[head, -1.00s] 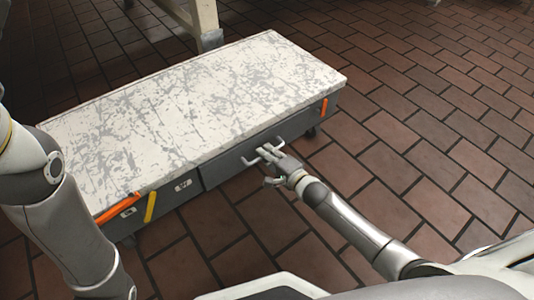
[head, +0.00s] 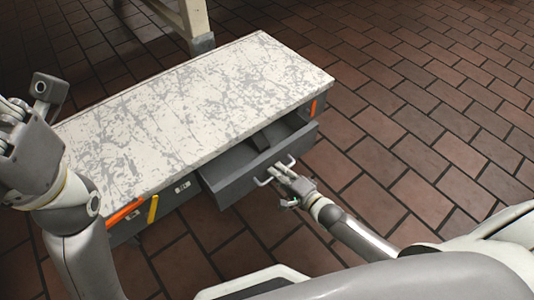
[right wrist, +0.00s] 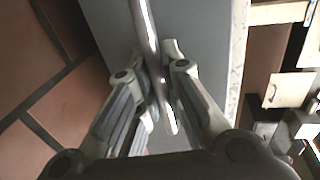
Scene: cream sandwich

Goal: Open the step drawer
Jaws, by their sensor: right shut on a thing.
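The step (head: 190,105) is a long low unit with a scuffed white top. Its grey drawer (head: 245,178) stands partly open on the near side, and part of its dark inside shows. My right gripper (head: 280,171) is shut on the drawer's pale bar handle (head: 262,183). In the right wrist view the handle (right wrist: 146,35) runs between the fingers (right wrist: 160,90). My left gripper (head: 12,125) is raised at the left edge, apart from the step; its fingers are partly cut off.
Orange (head: 123,212) and yellow (head: 153,209) handles sit on the step's front at left. A pale post (head: 195,25) stands behind the step. The brown tiled floor (head: 420,140) to the right is clear.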

